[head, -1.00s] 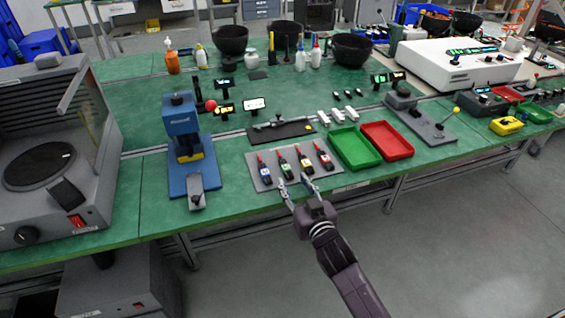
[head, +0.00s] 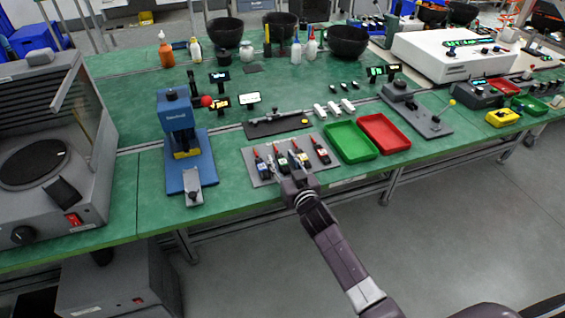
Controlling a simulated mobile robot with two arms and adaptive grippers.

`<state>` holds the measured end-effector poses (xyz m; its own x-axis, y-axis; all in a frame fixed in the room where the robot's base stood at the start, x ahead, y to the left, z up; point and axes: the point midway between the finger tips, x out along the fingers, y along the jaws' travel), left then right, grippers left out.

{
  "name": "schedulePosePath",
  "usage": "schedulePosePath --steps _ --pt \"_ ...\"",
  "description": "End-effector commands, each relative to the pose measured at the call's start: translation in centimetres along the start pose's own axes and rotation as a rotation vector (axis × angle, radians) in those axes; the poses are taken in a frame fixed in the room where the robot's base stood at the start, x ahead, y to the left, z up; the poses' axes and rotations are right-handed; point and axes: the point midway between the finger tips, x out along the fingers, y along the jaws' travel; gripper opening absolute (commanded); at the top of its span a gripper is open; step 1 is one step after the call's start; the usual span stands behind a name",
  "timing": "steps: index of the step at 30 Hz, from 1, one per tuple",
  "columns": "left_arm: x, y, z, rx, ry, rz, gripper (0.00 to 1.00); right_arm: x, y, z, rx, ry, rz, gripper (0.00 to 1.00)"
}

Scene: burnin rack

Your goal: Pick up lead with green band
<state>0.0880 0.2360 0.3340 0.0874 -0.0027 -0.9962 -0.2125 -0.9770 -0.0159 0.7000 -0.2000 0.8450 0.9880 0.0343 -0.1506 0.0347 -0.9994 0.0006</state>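Several dark leads with red tips lie side by side on a grey mat (head: 256,178) near the front edge of the green bench. Their coloured bands are very small. The second lead from the left (head: 281,160) seems to be the one with the green band, though I cannot be sure of the colour. My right gripper (head: 284,162) reaches over the mat from the front, its fingers spread around the second lead and partly hiding it. I cannot tell whether they touch it. The leftmost lead (head: 261,165) and the rightmost lead (head: 320,149) lie just beside. My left gripper is not in view.
A green tray (head: 352,157) and a red tray (head: 402,143) stand to the right of the mat. A blue press (head: 180,130) stands to its left. A dark pad with a tool (head: 277,126) lies behind. The floor in front is clear.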

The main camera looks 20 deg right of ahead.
Motion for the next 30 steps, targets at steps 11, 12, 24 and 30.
schedulePosePath --steps 11,12,24,30 --pt "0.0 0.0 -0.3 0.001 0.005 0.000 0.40 0.0 0.0 0.0 0.000 0.000 0.000 0.21" --pt "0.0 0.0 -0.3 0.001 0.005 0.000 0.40 0.0 0.0 0.0 0.000 0.000 0.000 0.16" --pt "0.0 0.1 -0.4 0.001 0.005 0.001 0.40 0.0 0.0 -0.1 0.000 0.001 0.000 0.00" --pt "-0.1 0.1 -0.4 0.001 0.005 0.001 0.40 -0.1 0.1 -1.0 0.000 0.004 0.000 0.00"
